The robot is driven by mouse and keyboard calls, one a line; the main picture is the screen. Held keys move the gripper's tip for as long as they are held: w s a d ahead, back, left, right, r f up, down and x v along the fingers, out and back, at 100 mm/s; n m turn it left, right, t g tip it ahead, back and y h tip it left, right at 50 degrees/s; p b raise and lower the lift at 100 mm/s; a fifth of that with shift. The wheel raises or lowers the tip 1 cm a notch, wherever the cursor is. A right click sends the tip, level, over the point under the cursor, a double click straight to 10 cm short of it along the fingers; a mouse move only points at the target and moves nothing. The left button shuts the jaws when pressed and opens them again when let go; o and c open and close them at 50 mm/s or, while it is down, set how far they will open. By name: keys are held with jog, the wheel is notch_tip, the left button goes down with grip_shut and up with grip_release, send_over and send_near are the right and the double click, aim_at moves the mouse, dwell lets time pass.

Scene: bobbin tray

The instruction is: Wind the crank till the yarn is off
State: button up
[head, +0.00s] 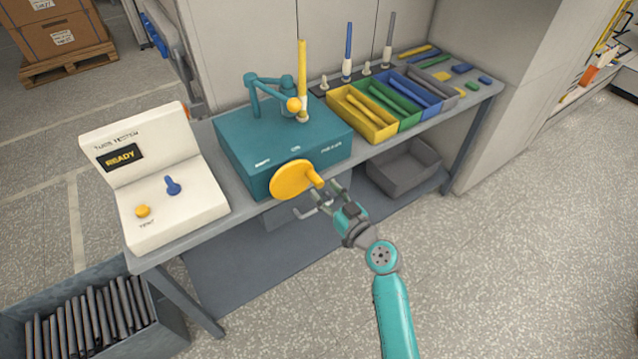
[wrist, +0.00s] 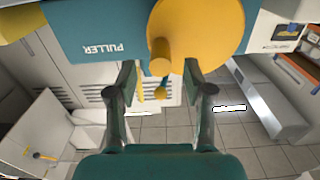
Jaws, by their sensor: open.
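The crank is a yellow disc (head: 291,180) on the front of the teal puller box (head: 240,150), with a yellow handle peg (head: 317,177) sticking out. A yellow bobbin (head: 302,65) stands upright on the box, beside a teal jointed arm with a yellow ball (head: 294,105). I cannot tell how much yarn is on it. My gripper (head: 328,190) is open just in front of the peg. In the wrist view the peg (wrist: 160,57) lies between the lines of my open fingers (wrist: 159,83), near their tips; I cannot tell whether they touch it.
A white tester (head: 165,190) reading READY stands left on the bench. To the right are yellow, green and blue bins (head: 378,132) and upright blue (head: 348,50) and grey (head: 389,38) bobbins. A grey bin (head: 403,168) sits below; a crate of dark rods (head: 160,330) is front left.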

aim_at(319, 184)
jog(key=shift+x, duration=1.85)
grip_shut()
